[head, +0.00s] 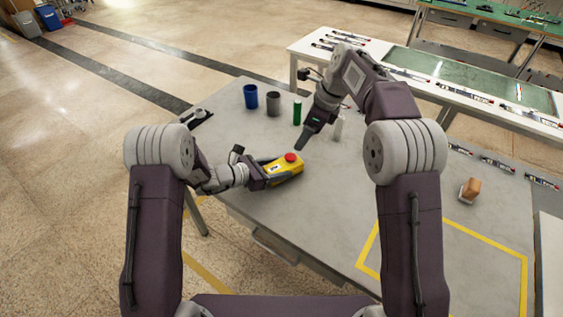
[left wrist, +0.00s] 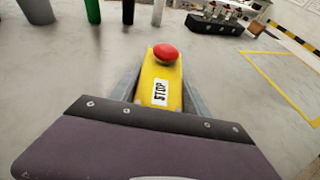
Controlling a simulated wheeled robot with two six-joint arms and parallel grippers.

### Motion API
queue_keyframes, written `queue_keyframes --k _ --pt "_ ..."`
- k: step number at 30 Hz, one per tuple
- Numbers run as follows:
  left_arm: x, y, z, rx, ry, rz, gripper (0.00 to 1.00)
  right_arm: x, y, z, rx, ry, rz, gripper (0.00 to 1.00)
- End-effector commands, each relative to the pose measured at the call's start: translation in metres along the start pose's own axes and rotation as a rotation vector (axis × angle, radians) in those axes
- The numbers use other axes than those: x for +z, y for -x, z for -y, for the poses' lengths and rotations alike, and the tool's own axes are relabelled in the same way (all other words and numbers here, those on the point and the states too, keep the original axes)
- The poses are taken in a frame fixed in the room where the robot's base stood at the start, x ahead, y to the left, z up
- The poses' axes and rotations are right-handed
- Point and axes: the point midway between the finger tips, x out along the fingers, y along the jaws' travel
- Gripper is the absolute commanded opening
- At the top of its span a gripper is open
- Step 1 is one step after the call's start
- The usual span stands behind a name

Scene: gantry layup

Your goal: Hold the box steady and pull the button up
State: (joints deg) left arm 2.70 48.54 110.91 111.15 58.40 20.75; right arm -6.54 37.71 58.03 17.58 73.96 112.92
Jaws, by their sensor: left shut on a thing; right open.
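The yellow box (head: 284,169) lies on the grey table, with a red button (head: 291,157) on its top. My left gripper (head: 282,172) is shut on the box, with a finger along each side. In the left wrist view the box (left wrist: 155,88) shows a white STOP label, and the red button (left wrist: 166,53) sits at its far end. My right gripper (head: 302,145) is open and empty. It points down a little beyond and to the right of the button, apart from it. Whether the button is up or pressed I cannot tell.
A blue cup (head: 251,96), a grey cup (head: 273,103) and a green cylinder (head: 297,112) stand behind the box. A whitish bottle (head: 339,128) stands right of my right gripper. A brown block (head: 472,188) is far right. The table's near middle is clear.

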Motion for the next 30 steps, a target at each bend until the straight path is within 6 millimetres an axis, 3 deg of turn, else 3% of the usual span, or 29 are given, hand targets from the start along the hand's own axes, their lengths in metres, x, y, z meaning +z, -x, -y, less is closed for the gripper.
queue_keyframes --k 5,11,17,20,23,30 --pt "0.0 0.0 0.0 0.0 0.0 0.0 0.04 -0.004 -0.004 0.011 -0.043 0.396 -0.02 0.6" --pt "0.0 0.0 0.0 0.0 0.0 0.0 0.04 -0.024 -0.013 0.018 -0.066 1.107 -0.142 0.6" --pt "0.0 0.0 0.0 0.0 0.0 0.0 0.04 -0.024 -0.009 0.005 -0.025 1.831 -0.293 0.6" --pt "0.0 0.0 0.0 0.0 0.0 0.0 0.04 -0.014 -0.001 -0.015 0.004 2.136 -0.367 0.6" --pt "0.0 0.0 0.0 0.0 0.0 0.0 0.04 0.001 0.009 -0.037 -0.006 2.199 -0.38 0.6" --pt "0.0 0.0 0.0 0.0 0.0 0.0 0.04 0.013 0.012 -0.043 -0.027 2.219 -0.377 0.6"
